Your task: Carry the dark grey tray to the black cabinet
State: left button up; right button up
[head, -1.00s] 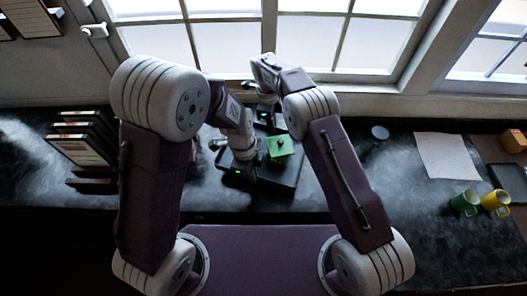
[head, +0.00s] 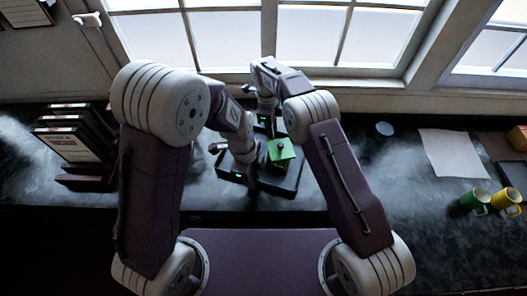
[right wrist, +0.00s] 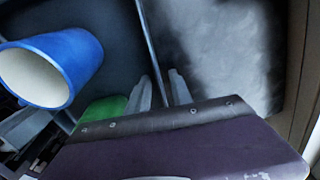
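The dark grey tray (head: 291,188) is in the middle of the head view, at the long dark counter below the window. A green block-like object (head: 281,151) shows over it. My left gripper (head: 250,184) reaches down at the tray's left near side; its fingers are too small and dark to read. My right gripper (head: 270,130) is at the tray's far side. In the right wrist view, my right gripper's fingers (right wrist: 167,90) close on either side of the tray's thin wall (right wrist: 153,35). A blue cup (right wrist: 70,60) stands on the tray's side of that wall. I cannot identify the black cabinet.
Several binders (head: 80,142) stand on the counter at the left. White paper (head: 453,153), a round dark item (head: 384,129), a green mug (head: 474,201) and a yellow mug (head: 507,201) are at the right. The counter between tray and paper is mostly clear.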

pick_arm(q)
jog(key=shift+r, duration=0.1)
notch_tip(320, 180, up, 12)
jog(key=a, duration=0.1)
jog(key=shift+w+a, duration=0.15)
jog(key=shift+w, duration=0.1)
pick_arm(e)
jog(key=r, duration=0.5)
jog(key=a+r, duration=0.1)
jog(key=r, duration=0.1)
jog(key=shift+w+r, duration=0.15)
jog(key=shift+r, duration=0.1)
